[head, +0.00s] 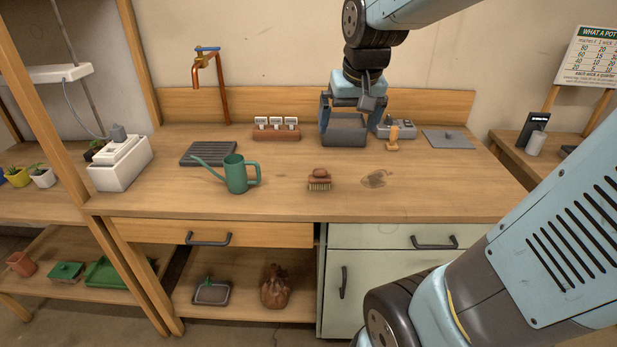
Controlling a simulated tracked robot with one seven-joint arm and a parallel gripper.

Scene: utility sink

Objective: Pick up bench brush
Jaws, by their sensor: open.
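The bench brush (319,180) is a small brown block with a rounded top grip and pale bristles below. It sits upright near the front middle of the wooden worktop (440,200). My gripper (346,117) hangs down over the back of the worktop, behind and a little right of the brush and clear of it. Its jaws are open, with no brush between them. A dark grey box-like shape (344,132) shows just below the jaws; I cannot tell whether they touch it.
A green watering can (238,174) stands left of the brush. A dark slatted tray (207,153), a brown block with white-faced parts (276,134) and a tan upright piece (393,140) stand farther back. A copper tap (222,85) rises behind.

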